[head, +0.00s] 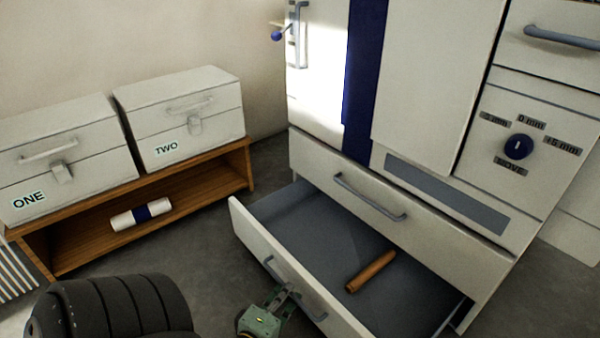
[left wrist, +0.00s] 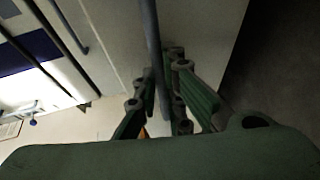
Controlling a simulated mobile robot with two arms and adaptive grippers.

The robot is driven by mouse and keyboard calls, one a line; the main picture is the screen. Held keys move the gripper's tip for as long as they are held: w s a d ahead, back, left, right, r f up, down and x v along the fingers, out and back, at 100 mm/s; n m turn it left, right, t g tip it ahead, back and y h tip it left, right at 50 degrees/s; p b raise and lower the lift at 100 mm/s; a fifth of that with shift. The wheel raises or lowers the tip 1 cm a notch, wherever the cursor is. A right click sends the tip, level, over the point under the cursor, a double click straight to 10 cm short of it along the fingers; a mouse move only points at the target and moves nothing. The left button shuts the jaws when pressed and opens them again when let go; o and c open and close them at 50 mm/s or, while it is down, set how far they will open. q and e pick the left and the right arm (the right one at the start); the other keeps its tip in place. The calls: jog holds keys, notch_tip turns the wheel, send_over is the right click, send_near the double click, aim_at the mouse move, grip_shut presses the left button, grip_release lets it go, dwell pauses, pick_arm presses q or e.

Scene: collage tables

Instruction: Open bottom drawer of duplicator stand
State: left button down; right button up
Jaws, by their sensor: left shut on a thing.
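The duplicator stand (head: 420,90) is a large pale cabinet with a dark blue vertical stripe. Its bottom drawer (head: 252,225) is pulled out, showing a grey interior with a brown cylinder (head: 371,272) lying in it. The drawer above (head: 335,165) is closed. My left gripper (head: 285,294) is at the front of the bottom drawer, shut on its grey bar handle (head: 312,305). In the left wrist view the handle (left wrist: 152,50) runs between the green fingers (left wrist: 165,95). My right gripper is not in view.
Two white boxes, marked ONE (head: 60,155) and TWO (head: 185,115), stand on a wooden shelf (head: 190,190) at left. Grey floor (head: 185,250) is clear between shelf and drawer.

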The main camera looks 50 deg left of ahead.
pick_arm(q)
jog(key=shift+s, duration=0.85)
jog(key=c, duration=1.8)
grip_release()
jog(key=shift+c, duration=0.2)
